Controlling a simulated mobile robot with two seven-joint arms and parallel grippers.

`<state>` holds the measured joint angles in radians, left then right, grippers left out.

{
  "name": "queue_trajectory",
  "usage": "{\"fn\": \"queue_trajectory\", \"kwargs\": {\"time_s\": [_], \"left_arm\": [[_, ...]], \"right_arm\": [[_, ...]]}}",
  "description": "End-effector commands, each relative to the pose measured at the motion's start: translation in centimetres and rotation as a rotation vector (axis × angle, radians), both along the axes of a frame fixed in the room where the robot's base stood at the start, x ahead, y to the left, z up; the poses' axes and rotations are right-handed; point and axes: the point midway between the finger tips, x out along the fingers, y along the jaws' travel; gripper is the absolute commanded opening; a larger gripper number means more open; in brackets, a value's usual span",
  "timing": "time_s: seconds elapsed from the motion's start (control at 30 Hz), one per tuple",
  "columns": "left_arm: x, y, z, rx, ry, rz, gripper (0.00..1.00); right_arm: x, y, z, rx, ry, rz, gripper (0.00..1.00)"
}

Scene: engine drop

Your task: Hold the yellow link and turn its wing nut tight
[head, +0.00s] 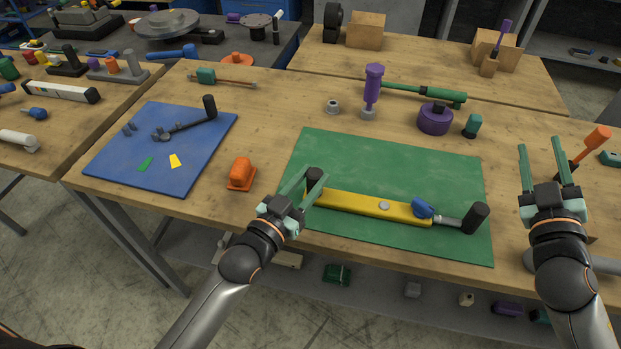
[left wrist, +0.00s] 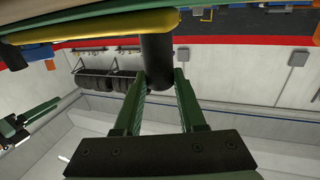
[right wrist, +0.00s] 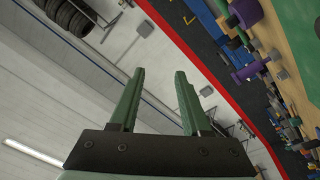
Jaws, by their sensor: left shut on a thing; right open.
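The yellow link (head: 365,204) lies along the green mat (head: 400,158). It has a black cylindrical end (head: 315,180) at its left and a grey rod with a black knob (head: 476,215) at its right. The blue wing nut (head: 423,208) sits near the link's right end, where the grey rod begins. My left gripper (head: 303,186) is shut on the black left end; the left wrist view shows this dark post (left wrist: 157,62) between the fingers. My right gripper (head: 543,162) is open and empty, right of the mat, apart from the wing nut.
A blue mat (head: 195,158) with a dark lever and small pieces lies at left. An orange part (head: 241,174) stands between the mats. Behind the green mat are a purple-handled tool (head: 373,88), a green tool (head: 425,92) and a purple cylinder (head: 435,119). An orange-handled tool (head: 596,139) is by my right gripper.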

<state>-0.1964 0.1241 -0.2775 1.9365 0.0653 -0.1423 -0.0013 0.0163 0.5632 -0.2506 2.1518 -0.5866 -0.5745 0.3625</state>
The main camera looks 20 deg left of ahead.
Motion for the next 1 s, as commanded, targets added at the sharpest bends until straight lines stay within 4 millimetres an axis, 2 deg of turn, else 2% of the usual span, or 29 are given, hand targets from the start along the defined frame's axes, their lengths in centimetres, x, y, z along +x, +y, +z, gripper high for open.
{"fn": "queue_trajectory", "kwargs": {"time_s": [0.1,0.27,0.4,0.53,0.6,0.7,0.8,0.9,1.0], "left_arm": [[0.0,0.0,0.1,-0.001,-0.002,0.000,0.00],[0.0,0.0,0.1,-0.001,-0.002,0.000,0.00],[0.0,0.0,0.1,-0.001,-0.002,0.000,0.00],[0.0,0.0,0.1,-0.001,-0.002,0.000,0.00],[0.0,0.0,0.1,-0.001,-0.002,0.000,0.00],[0.0,0.0,0.1,-0.001,-0.002,0.000,0.00],[0.0,0.0,0.1,-0.001,-0.002,0.000,0.00],[0.0,0.0,0.1,-0.001,-0.002,0.000,0.00],[0.0,0.0,0.1,-0.001,-0.002,0.000,0.00]], "right_arm": [[1.3,5.0,3.3,-0.107,-0.133,0.147,0.47],[1.4,12.2,6.8,-0.281,-0.314,0.354,0.47],[0.1,18.7,8.9,-0.465,-0.480,0.548,0.47],[-2.1,24.8,9.4,-0.676,-0.640,0.750,0.47],[-3.5,27.6,8.8,-0.806,-0.722,0.864,0.47],[-5.5,30.7,7.2,-0.999,-0.827,1.027,0.47],[-7.0,32.6,4.8,-1.206,-0.910,1.192,0.47],[-7.9,33.0,1.8,-1.424,-0.964,1.360,0.47],[-7.9,31.9,-1.2,-1.650,-0.981,1.528,0.47]]}}
